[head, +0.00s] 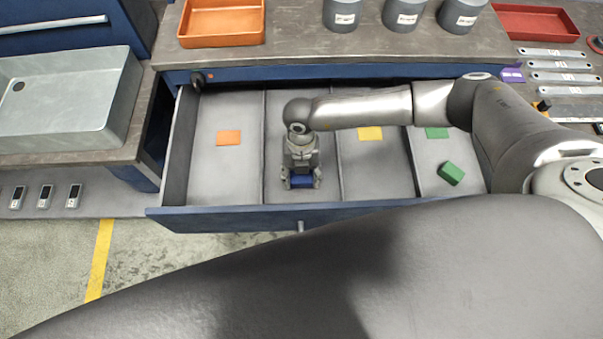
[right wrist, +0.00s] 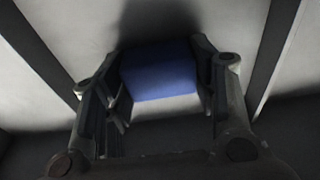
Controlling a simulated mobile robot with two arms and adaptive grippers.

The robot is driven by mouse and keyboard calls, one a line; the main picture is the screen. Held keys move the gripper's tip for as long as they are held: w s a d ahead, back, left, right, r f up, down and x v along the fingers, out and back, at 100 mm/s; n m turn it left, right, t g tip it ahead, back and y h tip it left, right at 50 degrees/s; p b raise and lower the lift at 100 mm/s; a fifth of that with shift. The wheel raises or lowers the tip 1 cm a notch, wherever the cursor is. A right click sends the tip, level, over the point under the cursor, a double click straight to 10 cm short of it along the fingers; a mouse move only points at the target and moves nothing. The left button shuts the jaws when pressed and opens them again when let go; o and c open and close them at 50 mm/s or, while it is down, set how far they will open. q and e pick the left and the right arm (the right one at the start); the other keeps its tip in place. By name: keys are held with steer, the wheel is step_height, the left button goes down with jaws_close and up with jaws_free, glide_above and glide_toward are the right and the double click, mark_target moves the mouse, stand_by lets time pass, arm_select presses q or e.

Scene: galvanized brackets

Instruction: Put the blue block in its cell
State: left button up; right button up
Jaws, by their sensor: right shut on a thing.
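The blue block (head: 301,181) is between the fingers of my right gripper (head: 301,180), which is shut on it. They are inside the open drawer (head: 225,216), low in the second compartment from the left. In the right wrist view the blue block (right wrist: 158,72) sits between both fingers (right wrist: 160,85), with a divider on each side. I cannot tell whether the block touches the compartment floor. Any coloured label in this compartment is hidden behind my arm. My left gripper is not in view.
The other compartments carry an orange label (head: 228,138), a yellow label (head: 370,133) and a green label (head: 437,132). A green block (head: 451,174) lies in the rightmost one. Grey cups (head: 403,14) and an orange tray (head: 222,38) stand on the worktop behind.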

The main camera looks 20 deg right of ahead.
steer(key=o, duration=1.2)
steer(key=shift+f, duration=0.15)
steer(key=shift+w+r, duration=0.1)
steer(key=shift+r, duration=0.2)
step_height(320, 180, up, 12)
steer(key=w+b, duration=0.1)
steer(key=b, duration=0.2)
steer(key=shift+w+d+f, duration=0.2)
steer(key=shift+w+d, duration=0.05)
steer(key=shift+w, duration=0.05)
steer(key=shift+r, duration=0.1)
